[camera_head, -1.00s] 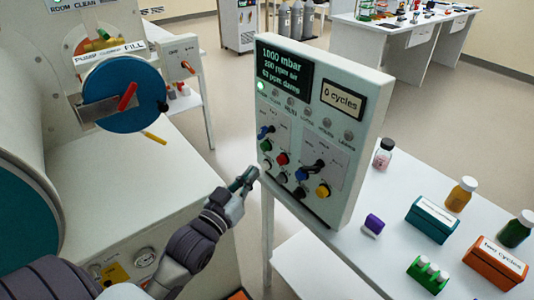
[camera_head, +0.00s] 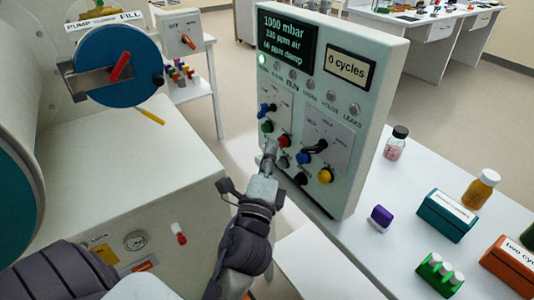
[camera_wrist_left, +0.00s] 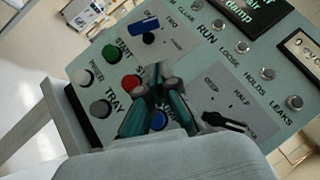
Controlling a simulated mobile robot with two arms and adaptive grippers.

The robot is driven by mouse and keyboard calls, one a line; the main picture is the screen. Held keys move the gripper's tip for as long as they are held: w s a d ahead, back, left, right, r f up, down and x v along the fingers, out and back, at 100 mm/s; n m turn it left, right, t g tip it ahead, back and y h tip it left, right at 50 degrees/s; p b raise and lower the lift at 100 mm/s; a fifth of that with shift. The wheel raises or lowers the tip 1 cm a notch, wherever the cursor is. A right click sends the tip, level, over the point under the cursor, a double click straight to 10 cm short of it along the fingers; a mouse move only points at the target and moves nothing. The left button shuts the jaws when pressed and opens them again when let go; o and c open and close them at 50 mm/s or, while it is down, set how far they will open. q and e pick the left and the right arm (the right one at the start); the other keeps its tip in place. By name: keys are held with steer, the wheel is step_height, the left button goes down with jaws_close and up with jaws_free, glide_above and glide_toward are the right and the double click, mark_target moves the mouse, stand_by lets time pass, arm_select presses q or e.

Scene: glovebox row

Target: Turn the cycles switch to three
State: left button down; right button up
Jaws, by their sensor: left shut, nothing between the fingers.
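The upright control panel (camera_head: 345,75) carries two rotary switches. One has a blue handle (camera_head: 266,109) at the panel's left; in the left wrist view this blue handle (camera_wrist_left: 144,26) sits near a printed "TWO". The other has a black handle (camera_head: 313,152); in the left wrist view the black handle (camera_wrist_left: 226,121) sits near "DEEP" and "HALF". The display (camera_head: 348,69) reads "0 cycles". My left gripper (camera_head: 270,148) is shut and empty in front of the lower buttons, below the blue handle. In the left wrist view its fingertips (camera_wrist_left: 158,74) overlap the red button's edge; contact is unclear.
Green (camera_head: 266,126), red (camera_head: 284,140) and yellow (camera_head: 325,175) buttons surround the switches. A round blue door (camera_head: 120,80) is at the left. Bottles, a teal box (camera_head: 445,215) and an orange box (camera_head: 508,262) stand on the right table.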

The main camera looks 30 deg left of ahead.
mark_target(266, 109)
arm_select(q)
steer(key=w+a+r+p, duration=0.3)
steer(key=w+a, duration=0.1)
steer(key=w, duration=0.1)
steer(key=shift+w+a, duration=0.25)
steer(key=shift+a, duration=0.15)
arm_select(e)
steer(key=r, duration=0.4)
steer(key=shift+a+r, duration=0.1)
steer(key=shift+a, duration=0.3)
arm_select(q)
steer(key=r+p, duration=0.1)
steer(key=p, duration=0.2)
steer(key=shift+a+n+g, duration=0.2)
steer(key=shift+n+g, duration=0.2)
steer(key=shift+w+a+p, duration=0.1)
steer(key=shift+p, duration=0.3)
steer(key=shift+f, duration=0.2)
arm_select(e)
steer(key=r, duration=0.3)
steer(key=shift+d, duration=0.4)
steer(key=shift+d+r, duration=0.1)
steer(key=shift+r, duration=0.05)
